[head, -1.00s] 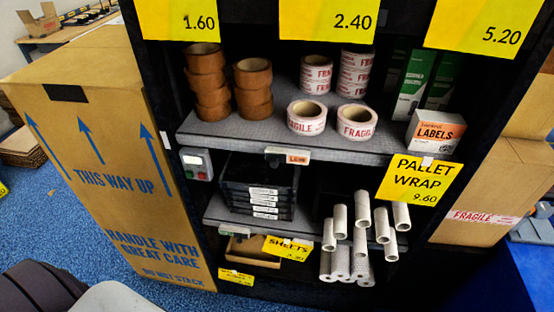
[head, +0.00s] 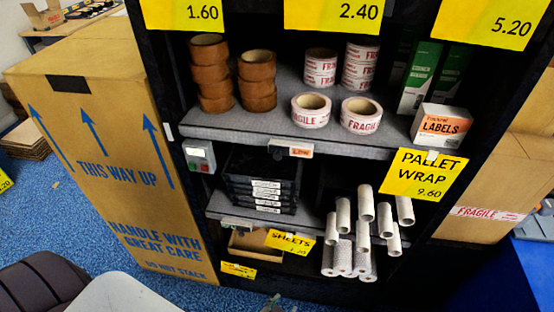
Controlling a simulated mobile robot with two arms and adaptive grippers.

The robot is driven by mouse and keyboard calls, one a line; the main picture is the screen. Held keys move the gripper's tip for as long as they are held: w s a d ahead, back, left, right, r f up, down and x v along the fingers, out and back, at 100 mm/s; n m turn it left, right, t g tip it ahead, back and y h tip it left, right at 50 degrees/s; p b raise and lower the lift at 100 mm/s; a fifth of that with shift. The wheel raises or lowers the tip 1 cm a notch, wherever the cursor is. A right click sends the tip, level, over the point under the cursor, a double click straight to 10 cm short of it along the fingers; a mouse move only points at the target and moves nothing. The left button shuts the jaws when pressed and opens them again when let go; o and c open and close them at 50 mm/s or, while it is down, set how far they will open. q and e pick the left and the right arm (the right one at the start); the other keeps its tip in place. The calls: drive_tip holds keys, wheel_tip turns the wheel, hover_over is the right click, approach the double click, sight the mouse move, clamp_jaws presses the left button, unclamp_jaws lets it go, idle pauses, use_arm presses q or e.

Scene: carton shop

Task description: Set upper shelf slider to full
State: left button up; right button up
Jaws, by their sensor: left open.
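The upper shelf (head: 235,125) has a grey front edge. A small black slider knob (head: 277,153) sits near the middle of that edge. A small white tag with orange print (head: 300,150) is just right of the knob; its print is too small to read surely. My left gripper (head: 275,305) barely shows at the bottom edge, well below the upper shelf and apart from the slider. It is open, and most of it is cut off. My right gripper is not in view.
A switch box (head: 199,157) with red and green spots hangs left of the slider. Tape rolls (head: 311,110) stand on the upper shelf. Black trays (head: 262,190) and white rolls (head: 343,215) are below. A large carton (head: 95,170) stands at the left.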

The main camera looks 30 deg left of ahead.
use_arm(q)
drive_tip(key=w+a+r+n+t+y, duration=0.1)
drive_tip(key=w+r+t, duration=0.15)
drive_tip(key=r, duration=0.55)
drive_tip(key=w+r+n+t, duration=0.1)
drive_tip(key=w+r, duration=0.2)
drive_tip(key=r, duration=0.5)
drive_tip(key=n+t+y, duration=0.3)
drive_tip(key=t+y, duration=0.1)
drive_tip(key=t, duration=0.1)
approach(278, 157)
drive_tip(key=shift+g, duration=0.25)
drive_tip(key=p+x, duration=0.4)
drive_tip(key=x, duration=0.1)
drive_tip(key=p+x, duration=0.1)
drive_tip(key=x, duration=0.2)
drive_tip(key=shift+r+p, duration=0.35)
drive_tip(key=shift+p, duration=0.05)
drive_tip(key=shift+w+a+f, duration=0.15)
drive_tip(key=shift+w+a, duration=0.05)
drive_tip(key=shift+w, duration=0.4)
clamp_jaws()
